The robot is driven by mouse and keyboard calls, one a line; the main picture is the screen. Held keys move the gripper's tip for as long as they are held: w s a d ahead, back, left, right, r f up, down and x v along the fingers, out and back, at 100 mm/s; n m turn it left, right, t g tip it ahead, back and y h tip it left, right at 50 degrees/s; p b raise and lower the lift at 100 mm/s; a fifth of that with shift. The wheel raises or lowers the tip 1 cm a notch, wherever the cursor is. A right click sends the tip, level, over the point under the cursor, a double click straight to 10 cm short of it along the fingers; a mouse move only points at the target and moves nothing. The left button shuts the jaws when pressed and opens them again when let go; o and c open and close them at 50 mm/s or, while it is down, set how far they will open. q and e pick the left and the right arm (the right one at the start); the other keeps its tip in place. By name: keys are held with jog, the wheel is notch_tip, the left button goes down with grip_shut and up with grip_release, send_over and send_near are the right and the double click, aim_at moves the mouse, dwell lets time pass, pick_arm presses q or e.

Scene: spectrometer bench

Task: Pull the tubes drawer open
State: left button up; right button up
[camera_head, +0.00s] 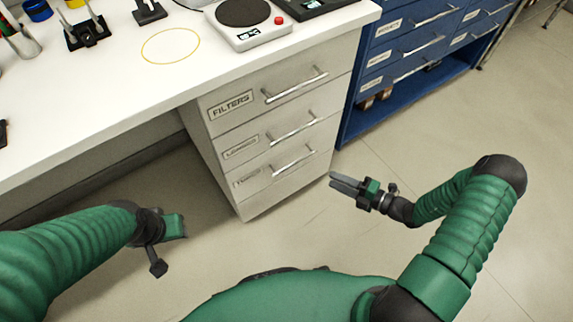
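The white drawer unit under the bench has three stacked drawers, all flush and shut. The bottom one is the tubes drawer (262,183); its small label is hard to read. Its silver bar handle (294,162) runs across the front and is bare. My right gripper (333,181) is to the right of and slightly below that handle, apart from it, over the floor. Its two fingers point left with a narrow gap and nothing between them. My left gripper (160,262) is low at the left, away from the drawers; its finger opening is not clear.
Above are the lenses drawer (262,146) and the filters drawer (250,105), each with a bar handle. A blue cabinet (405,50) stands to the right. A scale (248,20) sits on the white bench top (120,75). The floor (310,225) before the drawers is clear.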

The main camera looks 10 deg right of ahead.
aim_at(294, 163)
jog(key=b+x, duration=0.6)
jog(key=x, duration=1)
jog(key=shift+a, duration=0.3)
jog(key=shift+s+r, duration=0.1)
grip_shut()
